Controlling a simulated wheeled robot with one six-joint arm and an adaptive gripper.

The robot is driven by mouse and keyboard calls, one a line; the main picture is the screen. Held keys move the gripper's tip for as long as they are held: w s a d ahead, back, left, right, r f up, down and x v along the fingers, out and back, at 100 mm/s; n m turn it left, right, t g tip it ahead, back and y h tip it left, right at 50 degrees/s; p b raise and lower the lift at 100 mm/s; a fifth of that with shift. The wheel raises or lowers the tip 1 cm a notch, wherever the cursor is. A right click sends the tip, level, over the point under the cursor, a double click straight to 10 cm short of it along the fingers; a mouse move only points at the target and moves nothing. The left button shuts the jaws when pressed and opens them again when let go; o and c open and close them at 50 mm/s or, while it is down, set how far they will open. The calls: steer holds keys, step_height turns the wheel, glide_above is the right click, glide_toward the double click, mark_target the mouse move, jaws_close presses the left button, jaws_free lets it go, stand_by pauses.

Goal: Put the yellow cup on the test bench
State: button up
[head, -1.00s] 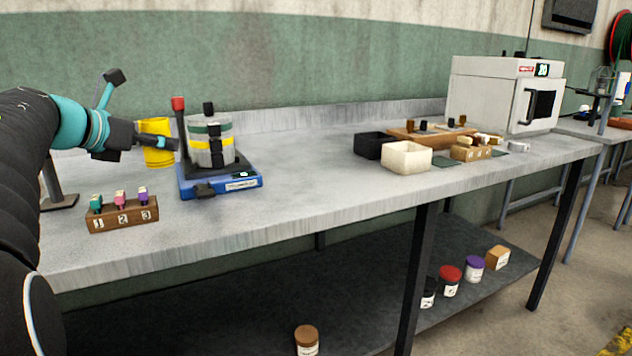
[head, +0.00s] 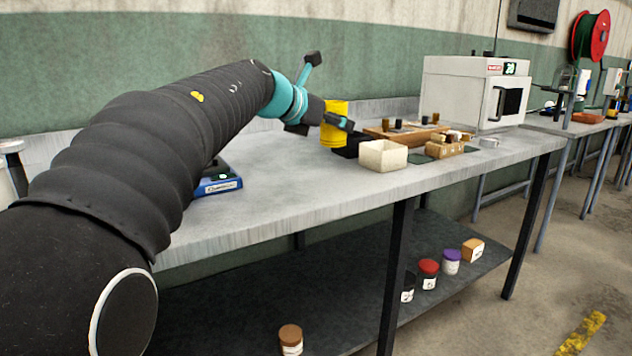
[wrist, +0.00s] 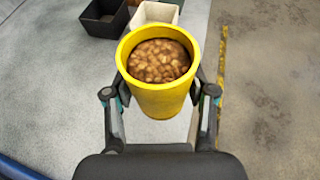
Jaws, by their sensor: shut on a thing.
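The yellow cup (head: 331,136) is in my gripper (head: 342,124), over the middle of the grey bench (head: 262,205) in the head view. In the wrist view the cup (wrist: 160,97) is upright and filled with brown grain (wrist: 159,61). My gripper's fingers (wrist: 160,98) are shut on the cup from both sides. I cannot tell whether the cup's base touches the bench top. My arm hides the left part of the bench in the head view.
A black bin (head: 351,146) and a cream bin (head: 382,156) stand just right of the cup. Behind them are a wooden rack (head: 408,133) and a white oven (head: 470,95). A blue device (head: 219,182) is partly behind my arm. Jars stand on the lower shelf (head: 345,300).

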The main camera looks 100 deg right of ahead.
steer(key=w+d+f, duration=0.1)
steer(key=d+f, duration=0.1)
steer(key=w+d+f, duration=0.2)
steer(key=d, duration=0.1)
steer(key=w+d+f, duration=0.1)
steer(key=d+f, duration=0.1)
steer(key=shift+w+d+f, duration=0.25)
steer(key=shift+w+f, duration=0.05)
steer(key=shift+f+b, duration=0.3)
steer(key=shift+f, duration=1.7)
steer(key=shift+f, duration=0.15)
steer(key=o, duration=1.2)
steer(key=shift+o, duration=0.2)
